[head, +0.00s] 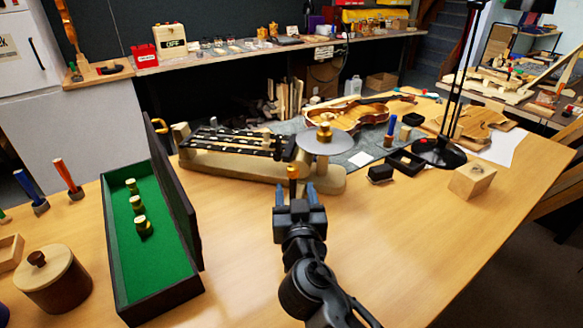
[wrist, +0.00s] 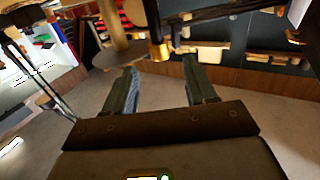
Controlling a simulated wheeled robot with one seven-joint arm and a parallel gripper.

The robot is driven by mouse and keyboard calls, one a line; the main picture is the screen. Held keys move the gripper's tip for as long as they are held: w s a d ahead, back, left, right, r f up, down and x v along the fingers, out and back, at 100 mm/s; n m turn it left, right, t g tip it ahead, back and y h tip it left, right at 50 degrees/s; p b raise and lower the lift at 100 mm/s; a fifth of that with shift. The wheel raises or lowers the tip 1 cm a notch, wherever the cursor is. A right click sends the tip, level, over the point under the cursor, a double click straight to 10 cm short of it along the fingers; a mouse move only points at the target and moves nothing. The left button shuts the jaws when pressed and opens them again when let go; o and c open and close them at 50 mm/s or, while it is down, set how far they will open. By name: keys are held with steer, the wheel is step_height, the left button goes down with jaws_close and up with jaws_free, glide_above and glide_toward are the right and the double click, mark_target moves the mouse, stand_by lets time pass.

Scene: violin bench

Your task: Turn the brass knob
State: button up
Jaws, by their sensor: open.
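A small brass knob (head: 293,173) stands at the front edge of a long wooden device (head: 232,163) with black bars and a round grey disc (head: 324,143). A second brass-coloured piece (head: 324,130) sits on top of the disc. My gripper (head: 295,190) is open, its two fingers pointing at the front knob. The knob appears just beyond and between the fingertips, not clearly touched. In the wrist view, the brass knob (wrist: 158,48) shows between and past the open fingertips, with the disc's underside to its left. Its base is partly hidden in the head view.
A green-lined open case (head: 165,255) with several brass-and-cream pieces stands left of my arm. A round lidded wooden pot (head: 55,283) is at the far left. A violin body (head: 345,115), a black lamp base (head: 438,153) and a wooden block (head: 472,181) lie right. The front-right tabletop is clear.

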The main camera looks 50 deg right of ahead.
mark_target(294, 174)
steer(key=shift+w+d+r, duration=0.1)
steer(key=shift+w+d, duration=0.4)
steer(key=shift+d, duration=0.05)
steer(key=p+x, duration=0.2)
steer(key=x, duration=0.5)
steer(key=shift+s, duration=0.1)
steer(key=c, duration=1)
steer(key=shift+o, duration=0.2)
